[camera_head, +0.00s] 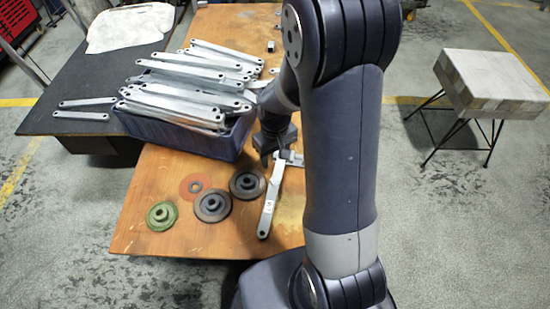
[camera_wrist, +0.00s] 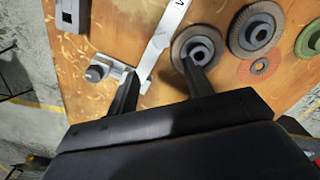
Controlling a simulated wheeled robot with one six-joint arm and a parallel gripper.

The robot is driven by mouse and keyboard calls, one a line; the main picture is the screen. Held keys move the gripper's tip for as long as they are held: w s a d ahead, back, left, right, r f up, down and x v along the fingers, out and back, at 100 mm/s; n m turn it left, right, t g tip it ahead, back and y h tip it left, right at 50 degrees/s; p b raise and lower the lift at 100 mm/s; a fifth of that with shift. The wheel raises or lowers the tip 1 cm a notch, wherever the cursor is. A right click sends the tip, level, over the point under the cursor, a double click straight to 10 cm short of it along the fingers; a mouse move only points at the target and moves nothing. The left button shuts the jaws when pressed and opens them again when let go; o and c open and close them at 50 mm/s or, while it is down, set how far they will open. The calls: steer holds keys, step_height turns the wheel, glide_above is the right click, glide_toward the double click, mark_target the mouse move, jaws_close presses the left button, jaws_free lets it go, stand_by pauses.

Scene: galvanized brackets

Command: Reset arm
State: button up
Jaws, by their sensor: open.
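My gripper (camera_wrist: 161,77) is open and empty in the wrist view, its two dark fingers spread over the wooden table. A single galvanized bracket (camera_head: 270,203) with a small label lies on the table. In the wrist view this bracket (camera_wrist: 160,40) passes between the finger lines, near the left finger; whether they touch is unclear. In the head view my gripper (camera_head: 272,157) hangs low at the bracket's far end, beside a small metal fixture (camera_head: 291,158), partly hidden by my arm. The fixture also shows in the wrist view (camera_wrist: 113,71), with a bolt-like head.
A blue bin (camera_head: 226,146) heaped with brackets stands left of my gripper. Grinding discs (camera_head: 212,205) and a green disc (camera_head: 161,216) lie on the wooden table (camera_head: 140,190). Two brackets (camera_head: 82,115) and a cloth (camera_head: 130,27) lie on the dark table. A stool (camera_head: 490,82) stands right.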

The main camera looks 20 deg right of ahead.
mark_target(275, 179)
step_height(275, 179, down, 11)
steer(key=b, duration=0.3)
steer(key=shift+r, duration=0.45)
steer(key=shift+f, duration=0.1)
